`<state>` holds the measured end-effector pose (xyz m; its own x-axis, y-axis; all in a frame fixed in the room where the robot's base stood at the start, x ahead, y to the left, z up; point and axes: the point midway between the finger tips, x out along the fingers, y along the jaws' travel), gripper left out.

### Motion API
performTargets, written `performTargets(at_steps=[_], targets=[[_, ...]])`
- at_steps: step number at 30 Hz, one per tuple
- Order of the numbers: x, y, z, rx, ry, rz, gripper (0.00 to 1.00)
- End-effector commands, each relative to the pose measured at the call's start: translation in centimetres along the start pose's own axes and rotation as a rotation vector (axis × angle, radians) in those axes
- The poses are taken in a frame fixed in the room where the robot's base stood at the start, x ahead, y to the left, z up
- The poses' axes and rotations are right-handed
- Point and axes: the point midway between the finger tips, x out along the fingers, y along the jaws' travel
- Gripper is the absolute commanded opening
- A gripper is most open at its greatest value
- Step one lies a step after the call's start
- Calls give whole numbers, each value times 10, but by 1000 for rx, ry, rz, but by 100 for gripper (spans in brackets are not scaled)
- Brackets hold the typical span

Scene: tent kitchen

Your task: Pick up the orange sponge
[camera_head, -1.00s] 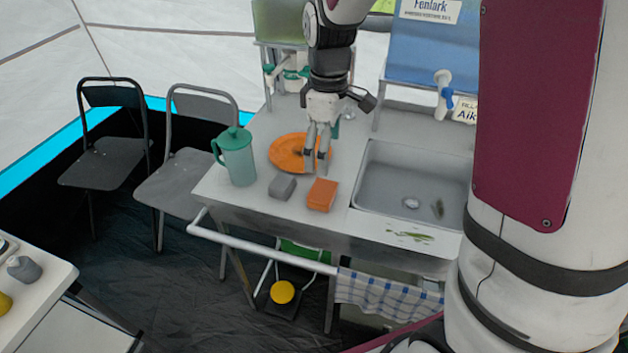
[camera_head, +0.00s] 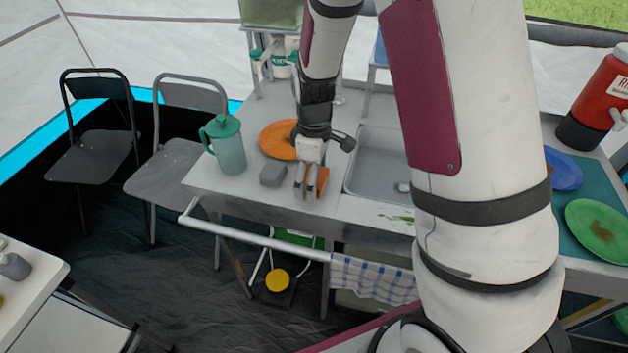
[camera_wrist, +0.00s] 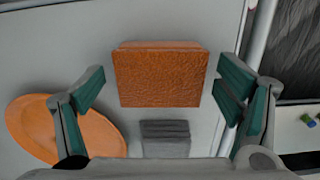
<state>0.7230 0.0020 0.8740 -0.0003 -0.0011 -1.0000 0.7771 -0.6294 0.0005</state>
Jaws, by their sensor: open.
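The orange sponge (camera_head: 322,180) lies on the light counter between the grey block and the sink. In the head view my gripper partly covers it. In the wrist view the orange sponge (camera_wrist: 160,76) is whole, upper middle, between the two fingers and apart from both. My gripper (camera_wrist: 158,98) is open and empty, with green pads facing inward. In the head view my gripper (camera_head: 306,190) points down over the sponge. Its exact height above the sponge is hard to tell.
A grey block (camera_head: 272,175) lies close left of the sponge. An orange plate (camera_head: 277,139) and a green-lidded jug (camera_head: 226,148) stand behind and left. The sink (camera_head: 376,165) is to the right. A rail (camera_head: 250,238) runs along the counter's front.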

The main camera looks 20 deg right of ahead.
Motion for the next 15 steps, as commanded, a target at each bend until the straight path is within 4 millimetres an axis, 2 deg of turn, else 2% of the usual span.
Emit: performTargets(at_steps=[7, 8, 12, 15], targets=[[2, 0, 0, 0, 0, 1, 86], [2, 0, 0, 0, 0, 1, 84], [2, 0, 0, 0, 1, 1, 52], [2, 0, 0, 0, 0, 1, 48]])
